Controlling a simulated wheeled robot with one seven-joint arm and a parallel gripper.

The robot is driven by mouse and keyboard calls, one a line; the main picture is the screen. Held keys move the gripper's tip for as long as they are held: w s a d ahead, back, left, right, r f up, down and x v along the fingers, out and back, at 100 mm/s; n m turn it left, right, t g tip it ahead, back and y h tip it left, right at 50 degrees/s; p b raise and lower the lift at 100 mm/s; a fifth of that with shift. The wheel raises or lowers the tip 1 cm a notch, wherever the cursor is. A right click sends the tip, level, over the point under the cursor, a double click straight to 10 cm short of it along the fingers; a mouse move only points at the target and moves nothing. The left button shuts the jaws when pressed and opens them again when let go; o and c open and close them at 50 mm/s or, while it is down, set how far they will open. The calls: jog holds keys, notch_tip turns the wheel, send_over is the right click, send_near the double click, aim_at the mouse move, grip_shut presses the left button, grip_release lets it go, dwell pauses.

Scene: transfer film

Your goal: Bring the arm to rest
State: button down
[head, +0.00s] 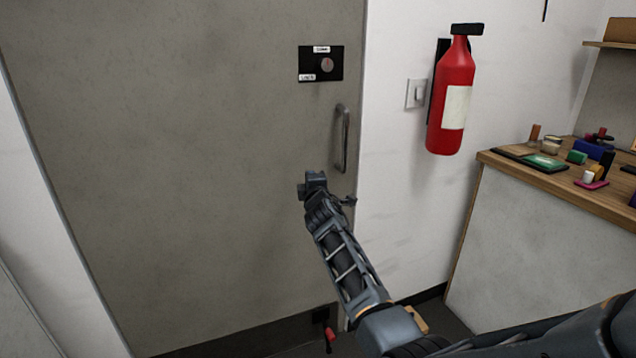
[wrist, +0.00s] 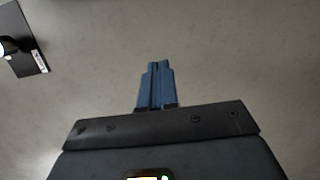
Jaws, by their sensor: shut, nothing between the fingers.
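My gripper shows in the wrist view (wrist: 158,68) with its two blue fingers pressed together and nothing between them. In the head view my arm reaches up from the lower right, and its end (head: 316,180) is in front of the grey door (head: 180,150), below and left of the door's metal handle (head: 342,138). The fingertips are hard to make out in the head view. I cannot tell how far the gripper is from the door surface.
A black lock plate (head: 308,64) with a round knob is above the handle; it also shows in the wrist view (wrist: 30,60). A red fire extinguisher (head: 455,95) and a light switch (head: 415,94) are on the white wall. A wooden-topped counter (head: 560,185) with several small items stands at right.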

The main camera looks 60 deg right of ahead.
jog(key=shift+s+d+v, duration=0.1)
jog(key=shift+s+v, duration=0.05)
jog(key=shift+v, duration=0.6)
jog(key=shift+s+d+v, duration=0.1)
jog(key=shift+d+v, duration=0.05)
jog(key=shift+v, duration=0.55)
jog(key=shift+s+d+v, duration=0.1)
jog(key=shift+s+v, duration=0.05)
jog(key=shift+v, duration=0.6)
jog(key=s+a+f+t+y, duration=0.1)
jog(key=s+a+f, duration=0.25)
jog(key=a, duration=0.25)
jog(key=s+a+f+m+y, duration=0.1)
jog(key=s+a+f+y, duration=0.1)
jog(key=a+f, duration=0.3)
jog(key=s+a+f+t+y, duration=0.1)
jog(key=s+a+f, duration=0.1)
jog(key=a, duration=0.4)
jog(key=s+a+f+m+y, duration=0.2)
jog(key=s+a+f+y, duration=0.1)
jog(key=s+a, duration=0.95)
jog(key=s+a+r+m+t+y, duration=0.1)
jog(key=s+a+r+m+y, duration=0.2)
jog(key=s+a, duration=0.95)
jog(key=s+a+r+m+y, duration=0.2)
jog(key=s+r+y, duration=0.1)
jog(key=s+r, duration=0.6)
jog(key=shift+s+r+m, duration=0.25)
jog(key=shift+s+m, duration=0.05)
jog(key=shift+s, duration=0.85)
